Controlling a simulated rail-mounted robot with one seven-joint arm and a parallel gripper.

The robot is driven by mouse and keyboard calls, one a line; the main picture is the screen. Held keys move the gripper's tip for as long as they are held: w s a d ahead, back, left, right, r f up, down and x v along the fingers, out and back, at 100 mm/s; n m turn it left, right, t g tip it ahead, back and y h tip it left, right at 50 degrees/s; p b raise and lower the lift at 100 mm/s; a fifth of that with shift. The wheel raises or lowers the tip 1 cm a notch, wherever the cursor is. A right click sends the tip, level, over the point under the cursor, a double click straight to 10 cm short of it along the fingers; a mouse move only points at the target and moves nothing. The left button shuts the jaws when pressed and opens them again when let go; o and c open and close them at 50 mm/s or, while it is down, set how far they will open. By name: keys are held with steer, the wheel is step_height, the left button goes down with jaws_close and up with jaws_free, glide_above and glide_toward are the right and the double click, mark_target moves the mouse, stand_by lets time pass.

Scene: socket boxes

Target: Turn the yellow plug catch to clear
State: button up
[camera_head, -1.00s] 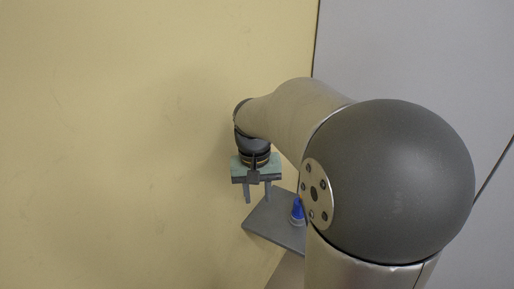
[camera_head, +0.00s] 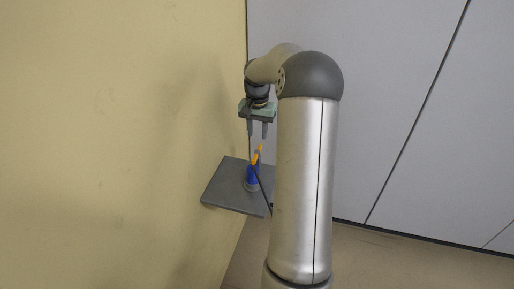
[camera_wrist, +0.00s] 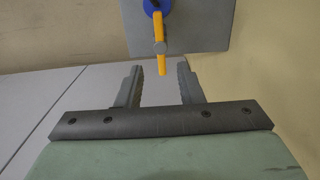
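The yellow plug catch (camera_head: 257,154) is a small yellow-orange bar above a blue plug body (camera_head: 251,175) in the head view. In the wrist view the catch (camera_wrist: 160,50) is a long bar with a grey hub at its middle, beside the blue body (camera_wrist: 157,6), which is cut by the top edge. My gripper (camera_head: 258,135) is above the catch in the head view. In the wrist view its two fingers (camera_wrist: 158,72) are apart, with the catch's near end between or just beyond their tips. I see no contact.
A grey plate (camera_head: 223,185) carries the plug and stands against the yellow wall (camera_head: 120,130). A dark cable (camera_head: 261,190) runs down from the plug. Grey wall panels (camera_head: 400,90) are behind, and the floor (camera_head: 370,255) is clear at right.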

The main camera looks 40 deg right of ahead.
mark_target(257, 152)
step_height(257, 152, down, 8)
steer(key=shift+f+p, duration=0.15)
steer(key=shift+p, duration=0.35)
jaws_close()
